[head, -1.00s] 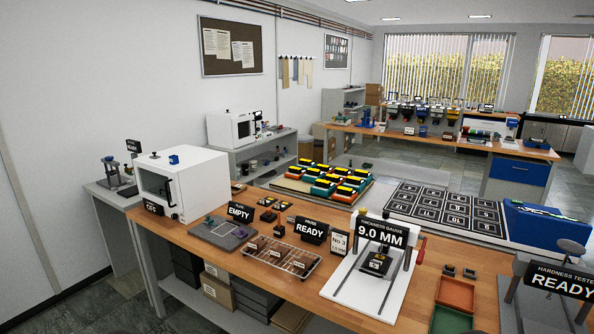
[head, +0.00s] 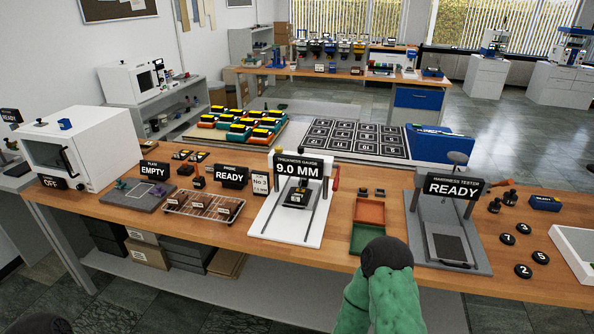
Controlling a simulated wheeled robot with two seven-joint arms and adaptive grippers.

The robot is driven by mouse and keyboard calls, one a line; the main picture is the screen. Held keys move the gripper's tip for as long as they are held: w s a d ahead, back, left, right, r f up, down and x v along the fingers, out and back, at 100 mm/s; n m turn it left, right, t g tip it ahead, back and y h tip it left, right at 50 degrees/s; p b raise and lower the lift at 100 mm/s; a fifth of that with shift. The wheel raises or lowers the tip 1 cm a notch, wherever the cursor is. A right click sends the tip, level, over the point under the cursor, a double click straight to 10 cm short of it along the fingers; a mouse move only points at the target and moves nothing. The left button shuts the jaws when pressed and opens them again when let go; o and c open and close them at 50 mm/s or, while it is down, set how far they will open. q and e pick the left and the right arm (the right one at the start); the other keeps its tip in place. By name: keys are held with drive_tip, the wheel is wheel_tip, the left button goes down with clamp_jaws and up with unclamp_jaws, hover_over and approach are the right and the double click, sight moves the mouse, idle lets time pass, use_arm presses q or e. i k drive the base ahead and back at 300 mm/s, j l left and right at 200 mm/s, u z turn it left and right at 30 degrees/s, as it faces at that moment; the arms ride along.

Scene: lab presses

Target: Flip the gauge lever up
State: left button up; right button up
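The thickness gauge (head: 258,222) is a white stand with a "9.0 MM" sign (head: 298,168), in the middle of the bench in the head view. A small dark block (head: 297,196) sits on its base between two rails. The red gauge lever (head: 336,176) is at the right side of the gauge, beside the sign; its exact angle is hard to tell at this size. Neither gripper shows. A green and black part of my own arm comes up at the bottom, well in front of the gauge and apart from the lever.
Orange and green trays (head: 370,211) lie right of the gauge, then the hardness tester (head: 480,255). A wire rack (head: 204,208) and a "READY" press sign (head: 230,176) stand to its left. The wooden bench's front edge (head: 330,262) is clear before the gauge.

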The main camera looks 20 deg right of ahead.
sight(336, 180)
drive_tip(key=i+l+u, duration=0.15)
drive_tip(key=l, duration=0.3)
drive_tip(key=i+l+u, duration=0.15)
drive_tip(key=l, duration=0.3)
drive_tip(key=l+u, duration=0.15)
drive_tip(key=l, duration=0.35)
drive_tip(key=i+l+u, duration=0.15)
drive_tip(key=l, duration=0.35)
